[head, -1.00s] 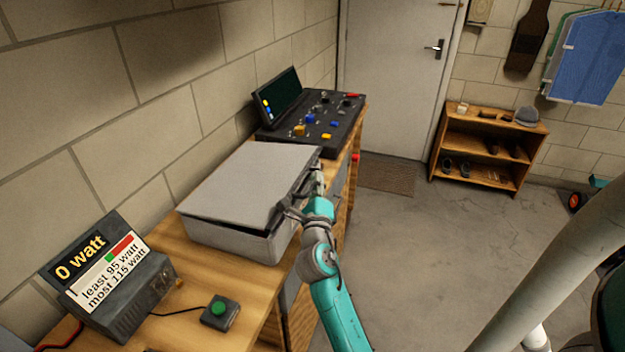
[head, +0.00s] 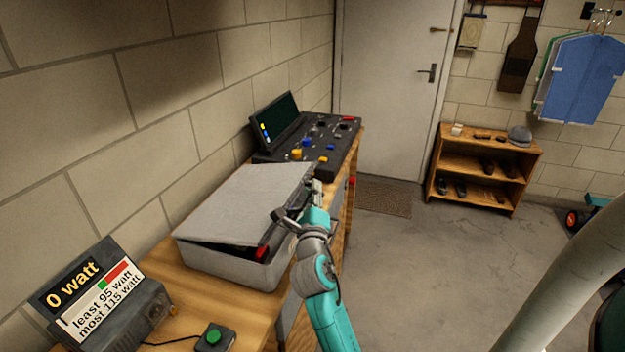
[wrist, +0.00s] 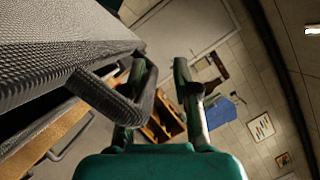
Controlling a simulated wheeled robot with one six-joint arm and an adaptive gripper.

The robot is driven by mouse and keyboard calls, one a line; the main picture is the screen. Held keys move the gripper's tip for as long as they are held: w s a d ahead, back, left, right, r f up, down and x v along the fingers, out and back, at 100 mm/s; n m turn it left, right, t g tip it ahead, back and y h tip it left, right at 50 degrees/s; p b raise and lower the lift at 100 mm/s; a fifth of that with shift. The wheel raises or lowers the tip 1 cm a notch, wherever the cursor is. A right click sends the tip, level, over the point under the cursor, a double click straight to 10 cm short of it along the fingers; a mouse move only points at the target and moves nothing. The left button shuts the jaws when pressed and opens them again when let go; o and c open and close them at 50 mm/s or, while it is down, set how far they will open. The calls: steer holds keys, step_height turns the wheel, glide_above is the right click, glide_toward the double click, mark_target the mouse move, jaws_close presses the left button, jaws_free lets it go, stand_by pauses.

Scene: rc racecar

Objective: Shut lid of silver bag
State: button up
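The silver bag (head: 225,262) is a grey case on the wooden bench. Its lid (head: 240,205) lies tilted over it, partly open, with a dark gap along the front edge and a red thing (head: 262,253) showing at the near right corner. My gripper (head: 312,190) is at the lid's right edge. In the wrist view my gripper (wrist: 165,78) has its two fingers apart with clear space between them. The lid's textured edge (wrist: 70,45) and dark handle (wrist: 115,97) are at the left, the handle against or overlapping the left finger; contact cannot be told.
A meter (head: 105,305) reading 0 watt and a green button box (head: 213,338) stand on the near bench. A black control panel (head: 310,140) stands behind the bag. A wooden shelf (head: 480,190) stands by the door. The floor right of the bench is clear.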

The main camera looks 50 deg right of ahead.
step_height(320, 180, up, 5)
steer(key=shift+r, duration=0.15)
steer(key=shift+o, duration=0.6)
steer(key=shift+s+d+r, duration=0.1)
steer(key=shift+r, duration=0.25)
steer(key=shift+f, duration=0.15)
steer(key=shift+c, duration=0.5)
steer(key=shift+s+a+f, duration=0.1)
steer(key=shift+a+f, duration=0.1)
steer(key=shift+a, duration=0.2)
steer(key=shift+v, duration=5.8)
steer(key=shift+f, duration=0.15)
